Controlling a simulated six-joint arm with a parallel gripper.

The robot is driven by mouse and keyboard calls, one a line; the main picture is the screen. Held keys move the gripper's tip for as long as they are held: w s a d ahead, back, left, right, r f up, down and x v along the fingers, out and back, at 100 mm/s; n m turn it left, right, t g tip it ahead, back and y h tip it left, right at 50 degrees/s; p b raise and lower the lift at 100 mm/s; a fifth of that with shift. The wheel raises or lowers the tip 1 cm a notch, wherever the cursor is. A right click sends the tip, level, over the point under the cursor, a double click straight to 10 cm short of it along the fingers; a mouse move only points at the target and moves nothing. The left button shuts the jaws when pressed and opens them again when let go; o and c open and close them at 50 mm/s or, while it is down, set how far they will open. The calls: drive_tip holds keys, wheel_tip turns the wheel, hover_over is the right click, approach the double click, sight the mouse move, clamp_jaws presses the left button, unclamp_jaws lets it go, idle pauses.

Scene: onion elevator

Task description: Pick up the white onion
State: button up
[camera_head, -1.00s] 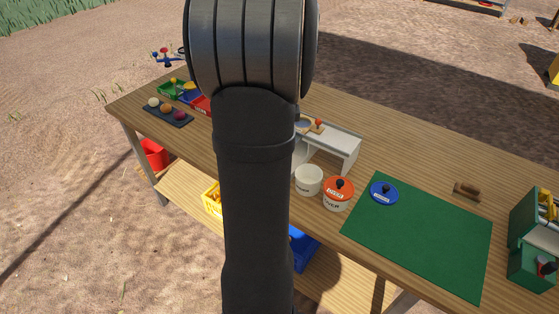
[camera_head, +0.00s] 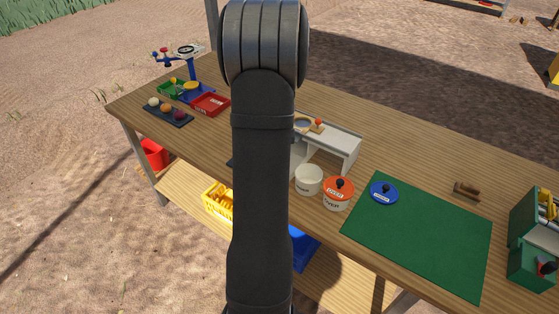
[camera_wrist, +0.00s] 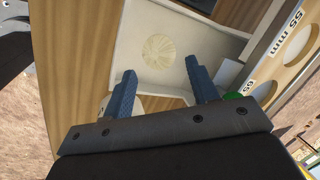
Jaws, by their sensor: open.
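The white onion (camera_head: 153,102) sits at the left end of a dark tray (camera_head: 182,120) on the left part of the table in the head view. An orange-brown onion (camera_head: 166,108) and a purple onion (camera_head: 180,115) sit beside it. My gripper (camera_wrist: 159,70) is open in the wrist view, its two blue fingers apart over a white surface with a pale round ribbed patch (camera_wrist: 160,52). I cannot tell what that patch is. The head view hides my gripper behind my arm.
A white stand (camera_head: 340,143), a white pot (camera_head: 309,180) and an orange-lidded pot (camera_head: 338,190) are mid-table. A green mat (camera_head: 420,240) lies right, a red tray (camera_head: 211,104) behind the onions. A board with sizing holes (camera_wrist: 290,50) is near my gripper.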

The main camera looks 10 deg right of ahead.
drive_tip(key=shift+x, duration=2.55)
drive_tip(key=c, duration=0.8)
drive_tip(key=shift+o, duration=0.2)
drive_tip(key=shift+r, duration=0.1)
drive_tip(key=shift+r, duration=0.5)
drive_tip(key=r, duration=0.3)
drive_tip(key=shift+s+d+r, duration=0.3)
drive_tip(key=shift+s+d, duration=0.05)
drive_tip(key=s+d+r, duration=0.6)
drive_tip(key=s+d, duration=0.1)
drive_tip(key=shift+s+d, duration=0.3)
drive_tip(key=shift+d, duration=0.05)
drive_tip(key=shift+r, duration=0.15)
